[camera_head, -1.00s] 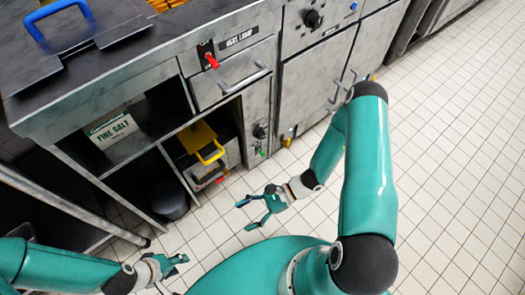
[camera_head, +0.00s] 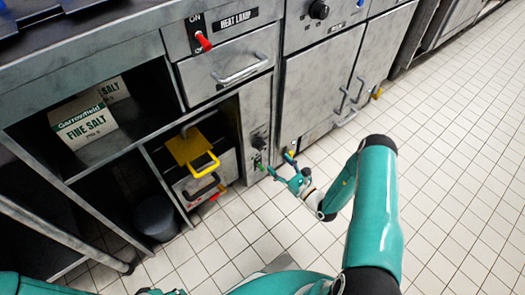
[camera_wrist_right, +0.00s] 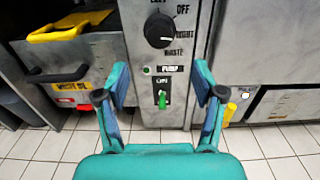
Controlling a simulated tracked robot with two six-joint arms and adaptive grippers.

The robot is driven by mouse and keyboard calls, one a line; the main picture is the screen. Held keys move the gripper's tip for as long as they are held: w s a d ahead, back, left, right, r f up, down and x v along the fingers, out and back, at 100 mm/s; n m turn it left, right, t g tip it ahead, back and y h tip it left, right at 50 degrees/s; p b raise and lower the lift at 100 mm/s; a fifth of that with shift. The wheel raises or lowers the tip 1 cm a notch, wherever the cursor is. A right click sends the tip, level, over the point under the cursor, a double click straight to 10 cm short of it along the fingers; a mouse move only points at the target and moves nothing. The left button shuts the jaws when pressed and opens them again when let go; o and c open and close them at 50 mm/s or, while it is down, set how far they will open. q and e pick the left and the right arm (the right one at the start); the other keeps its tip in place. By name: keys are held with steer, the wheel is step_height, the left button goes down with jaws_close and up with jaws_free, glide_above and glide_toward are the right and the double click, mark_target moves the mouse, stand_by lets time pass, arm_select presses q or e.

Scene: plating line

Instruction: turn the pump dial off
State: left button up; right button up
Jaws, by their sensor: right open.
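The black pump dial (camera_wrist_right: 159,30) is on a grey panel in the right wrist view, among the words OFF, RIGHT and WASTE. Its white mark seems to lean toward RIGHT. A PUMP label (camera_wrist_right: 170,69) and a green toggle (camera_wrist_right: 162,99) sit below it. In the head view the dial (camera_head: 258,142) is small, on the narrow panel beside the shelves. My right gripper (camera_head: 280,163) is open and empty just in front of this panel. In the wrist view its fingers (camera_wrist_right: 160,84) straddle the toggle, below the dial. My left gripper (camera_head: 163,292) barely shows at the bottom edge.
A yellow-handled container (camera_head: 190,150) sits left of the panel. A red HEAT LAMP switch (camera_head: 203,42) and a drawer handle (camera_head: 243,70) are above. Cabinet doors (camera_head: 320,90) stand to the right. The tiled floor (camera_head: 450,150) is clear.

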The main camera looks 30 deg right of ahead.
mark_target(262, 148)
steer(key=w, duration=0.3)
steer(key=w+b, duration=0.1)
steer(key=w, duration=0.2)
steer(key=w+b, duration=0.1)
steer(key=w, duration=0.2)
steer(key=shift+w+a, duration=0.35)
steer(key=c, duration=1.1)
steer(key=shift+a, duration=0.2)
steer(key=shift+c, duration=0.2)
steer(key=shift+d, duration=0.1)
